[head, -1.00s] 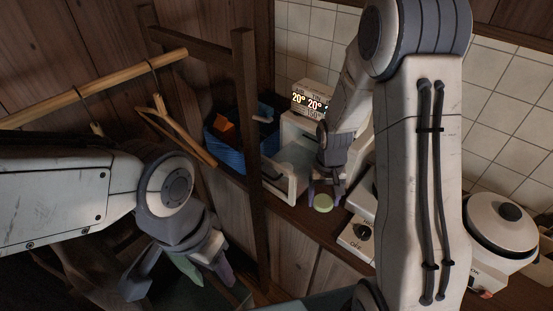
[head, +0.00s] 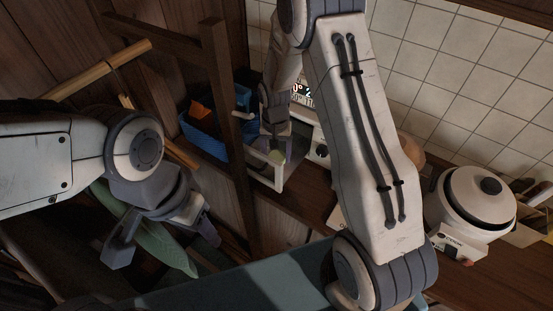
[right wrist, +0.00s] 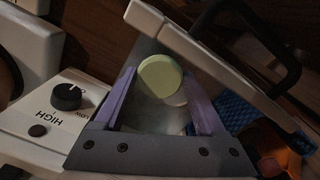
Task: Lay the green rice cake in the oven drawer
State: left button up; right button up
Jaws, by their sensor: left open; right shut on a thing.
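The green rice cake (head: 277,157) is a small pale green disc held between the purple fingers of my right gripper (head: 277,150). In the right wrist view the green rice cake (right wrist: 160,75) shows between the fingertips, with a pale patch just below it. The oven drawer (head: 266,174) is pulled out, its white front and handle facing the room. In the right wrist view its front bar (right wrist: 205,62) runs just beyond the cake, and the gripper appears to be over the drawer. My right arm hides part of the oven. My left gripper (head: 163,236) is open and empty at the lower left.
A blue basket (head: 205,130) with an orange thing stands left of the oven, behind a dark wooden post (head: 222,110). A white rice cooker (head: 478,200) stands on the counter at right. A long green leaf-like thing (head: 165,250) is behind my left gripper.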

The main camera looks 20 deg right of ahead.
aim_at(276, 157)
notch_tip(276, 157, down, 4)
jog(key=shift+r+p, duration=0.1)
jog(key=shift+p, duration=0.6)
jog(key=shift+f, duration=0.2)
jog(key=shift+f, duration=0.2)
jog(key=o, duration=1.3)
jog(key=shift+r, duration=0.1)
